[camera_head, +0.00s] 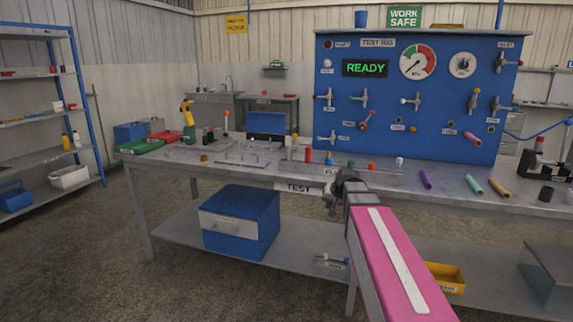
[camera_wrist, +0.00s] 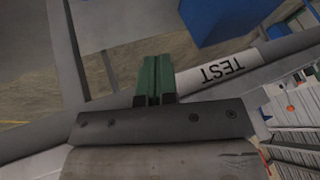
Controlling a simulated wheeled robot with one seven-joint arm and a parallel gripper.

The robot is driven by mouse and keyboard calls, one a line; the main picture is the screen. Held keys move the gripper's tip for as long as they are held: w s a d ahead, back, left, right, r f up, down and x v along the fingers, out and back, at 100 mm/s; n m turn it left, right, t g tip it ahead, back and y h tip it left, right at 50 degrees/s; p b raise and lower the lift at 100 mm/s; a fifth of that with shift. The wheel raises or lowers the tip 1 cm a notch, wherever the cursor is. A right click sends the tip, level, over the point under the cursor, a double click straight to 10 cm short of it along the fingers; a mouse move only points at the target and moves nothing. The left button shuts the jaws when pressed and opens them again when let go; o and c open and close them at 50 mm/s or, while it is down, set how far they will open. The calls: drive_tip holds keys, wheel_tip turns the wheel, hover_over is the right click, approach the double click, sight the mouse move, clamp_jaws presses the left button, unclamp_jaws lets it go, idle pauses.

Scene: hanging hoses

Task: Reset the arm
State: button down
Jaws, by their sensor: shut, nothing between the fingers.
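My pink arm reaches forward from the lower right in the head view, and my gripper (camera_head: 333,206) hangs at the bench's front edge, to the right of the TEST label. In the wrist view my gripper (camera_wrist: 154,82) shows two green fingers pressed together with nothing between them. The TEST label (camera_wrist: 221,69) on the bench edge lies just beyond and to the right of the fingers there. The fingers are small and partly hidden by the wrist in the head view.
The workbench (camera_head: 225,166) carries small fittings, bottles and loose hose pieces. A blue test panel (camera_head: 430,120) with a READY display stands behind it. A blue box (camera_head: 240,220) and a yellow bin (camera_head: 445,277) sit on the lower shelf. Open floor lies at the left front.

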drive_tip(key=s+d+f+g+h, duration=0.1)
drive_tip(key=s+f+g, duration=0.1)
drive_tip(key=s+f, duration=0.8)
drive_tip(key=s+f+n+g+h, duration=0.1)
drive_tip(key=s+f+g+h, duration=0.1)
drive_tip(key=s+f, duration=0.8)
drive_tip(key=shift+s+d+g, duration=0.35)
drive_tip(key=shift+s+g, duration=0.3)
drive_tip(key=shift+g, duration=0.15)
